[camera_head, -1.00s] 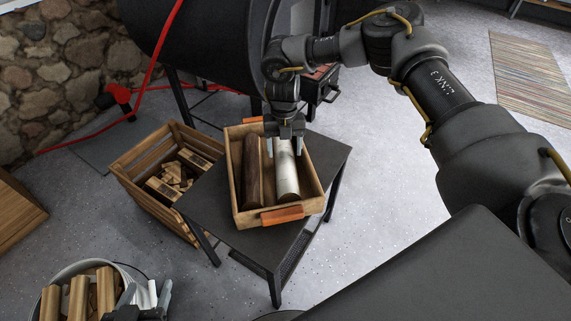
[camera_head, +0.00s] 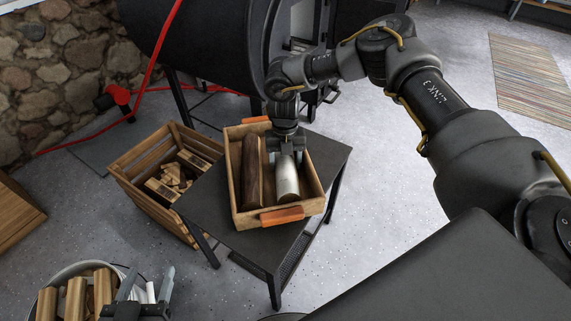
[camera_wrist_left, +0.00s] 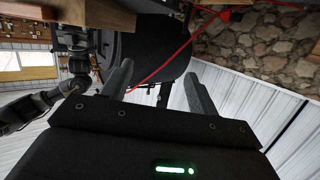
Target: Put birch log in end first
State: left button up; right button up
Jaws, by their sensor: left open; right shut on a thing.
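The white birch log (camera_head: 287,181) lies in the wooden tray with orange handles (camera_head: 236,212), right of a dark brown log (camera_head: 252,172). My left gripper (camera_head: 141,300) is open and empty at the bottom left, beside a bucket. Its open fingers also show in the left wrist view (camera_wrist_left: 158,90).
The tray stands on a dark small table (camera_head: 225,235). A slatted crate of split wood (camera_head: 130,170) is to its left. A bucket with split logs (camera_head: 62,272) stands at bottom left. A red hose (camera_head: 160,90) runs by the stove.

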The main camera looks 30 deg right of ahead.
jog(key=shift+r, duration=0.2)
notch_tip(320, 180, up, 8)
jog(key=shift+r+p, duration=0.15)
jog(key=shift+p, duration=0.75)
pick_arm(q)
jog(key=s+a+f+n+g+y, duration=0.1)
jog(key=s+a+f+g+y, duration=0.1)
jog(key=a+f+g+y, duration=0.1)
jog(key=shift+s+a+f+g, duration=0.3)
jog(key=shift+a+f+g, duration=0.4)
jog(key=shift+f, duration=0.65)
pick_arm(e)
jog(key=shift+r, duration=0.65)
pick_arm(q)
jog(key=shift+a, duration=0.1)
pick_arm(e)
jog(key=o, duration=0.7)
jog(key=c, duration=1.1)
